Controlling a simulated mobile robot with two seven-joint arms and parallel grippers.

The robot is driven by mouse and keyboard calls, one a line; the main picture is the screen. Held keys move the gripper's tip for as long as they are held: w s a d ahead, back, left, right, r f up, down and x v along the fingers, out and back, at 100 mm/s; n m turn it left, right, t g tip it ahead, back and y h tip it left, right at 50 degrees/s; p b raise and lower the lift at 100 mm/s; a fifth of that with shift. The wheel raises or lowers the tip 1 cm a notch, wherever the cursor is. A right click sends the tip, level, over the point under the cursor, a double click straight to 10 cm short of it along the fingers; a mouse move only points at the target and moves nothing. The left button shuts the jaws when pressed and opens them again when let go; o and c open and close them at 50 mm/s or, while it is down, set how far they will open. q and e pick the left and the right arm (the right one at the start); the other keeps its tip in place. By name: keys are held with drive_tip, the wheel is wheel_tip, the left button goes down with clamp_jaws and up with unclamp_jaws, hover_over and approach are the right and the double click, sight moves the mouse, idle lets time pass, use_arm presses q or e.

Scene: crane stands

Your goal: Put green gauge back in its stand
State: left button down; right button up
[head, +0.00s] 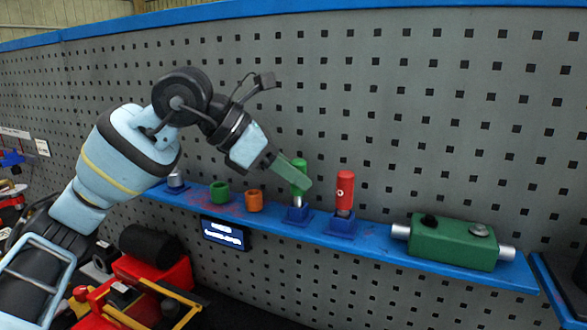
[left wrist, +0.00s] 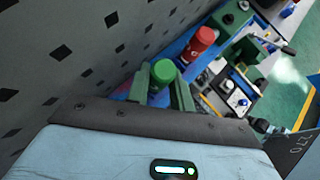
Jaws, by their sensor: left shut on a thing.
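The green gauge (head: 299,164) is upright above the left blue stand (head: 298,215) on the shelf, its silver stem showing just over the stand. Whether the stem is inside the stand cannot be told. My left gripper (head: 297,178) comes down at a slant from the upper left and is shut on the gauge's green body. In the left wrist view the round green top of the gauge (left wrist: 163,72) sits between the two green fingers. My right gripper is not in view.
A red gauge (head: 345,190) stands in the blue stand (head: 342,225) close on the right. Green (head: 220,193) and orange (head: 254,201) rings sit left on the blue shelf (head: 375,240). A green box (head: 452,244) with silver ends lies farther right. A pegboard wall (head: 420,120) rises behind.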

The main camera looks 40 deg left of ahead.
use_arm(q)
drive_tip(key=shift+f, duration=0.35)
drive_tip(key=c, duration=1.2)
unclamp_jaws()
drive_tip(key=shift+r, duration=0.1)
drive_tip(key=shift+o, duration=0.3)
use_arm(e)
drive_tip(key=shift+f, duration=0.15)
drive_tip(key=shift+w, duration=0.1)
use_arm(q)
drive_tip(key=shift+p+v, duration=0.65)
drive_tip(key=shift+v, duration=1.9)
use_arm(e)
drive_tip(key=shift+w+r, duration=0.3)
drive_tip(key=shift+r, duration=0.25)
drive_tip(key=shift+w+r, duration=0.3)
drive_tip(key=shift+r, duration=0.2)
use_arm(q)
drive_tip(key=v, duration=0.7)
drive_tip(key=shift+s+a+r, duration=0.15)
drive_tip(key=shift+s+r, duration=0.1)
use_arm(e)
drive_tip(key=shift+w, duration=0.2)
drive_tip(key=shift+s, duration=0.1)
